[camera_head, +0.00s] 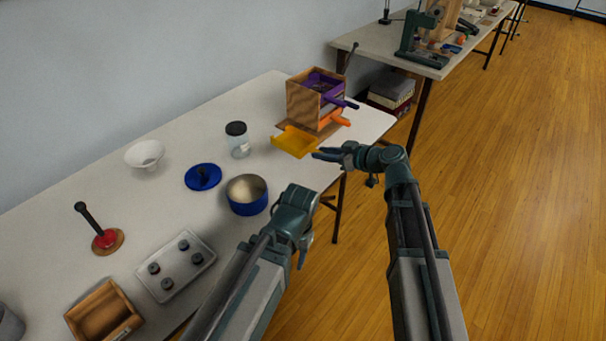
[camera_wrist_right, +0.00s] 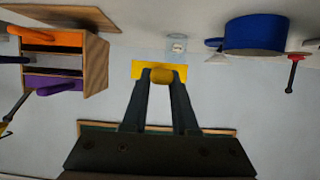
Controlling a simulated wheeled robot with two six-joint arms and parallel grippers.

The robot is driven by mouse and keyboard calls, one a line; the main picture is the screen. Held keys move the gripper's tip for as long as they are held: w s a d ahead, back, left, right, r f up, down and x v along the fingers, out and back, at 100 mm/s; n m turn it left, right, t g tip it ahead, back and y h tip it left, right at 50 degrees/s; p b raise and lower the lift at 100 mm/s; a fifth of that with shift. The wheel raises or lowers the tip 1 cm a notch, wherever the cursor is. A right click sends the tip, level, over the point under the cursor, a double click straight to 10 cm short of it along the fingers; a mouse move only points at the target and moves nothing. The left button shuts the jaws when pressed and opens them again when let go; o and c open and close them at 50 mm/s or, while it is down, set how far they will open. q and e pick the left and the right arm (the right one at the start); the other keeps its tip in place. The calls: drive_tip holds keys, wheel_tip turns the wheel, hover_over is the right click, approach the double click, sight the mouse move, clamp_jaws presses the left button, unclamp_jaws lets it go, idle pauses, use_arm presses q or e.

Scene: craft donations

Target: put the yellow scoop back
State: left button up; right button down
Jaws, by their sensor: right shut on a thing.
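The yellow scoop (camera_head: 295,142) is a flat yellow piece in front of a wooden box (camera_head: 303,100). My right gripper (camera_head: 320,153) is shut on its handle; the right wrist view shows the scoop (camera_wrist_right: 139,69) between the fingertips (camera_wrist_right: 161,76). The box holds a purple scoop (camera_head: 340,100) high up and an orange scoop (camera_head: 338,122) low down, handles sticking out. The held scoop is apart from the box there. My left gripper (camera_head: 302,260) hangs by the table's front edge, its fingers partly hidden by its wrist.
A metal tray (camera_head: 178,282) lies near the front. A second table (camera_head: 372,45) stands behind the box.

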sight(322, 184)
drive_tip(key=shift+f+b, duration=4.9)
drive_tip(key=shift+f, duration=0.15)
drive_tip(key=shift+r, duration=0.15)
drive_tip(key=c, duration=0.7)
unclamp_jaws()
drive_tip(key=p+v, duration=0.4)
drive_tip(key=v, duration=0.8)
drive_tip(key=shift+p, duration=0.4)
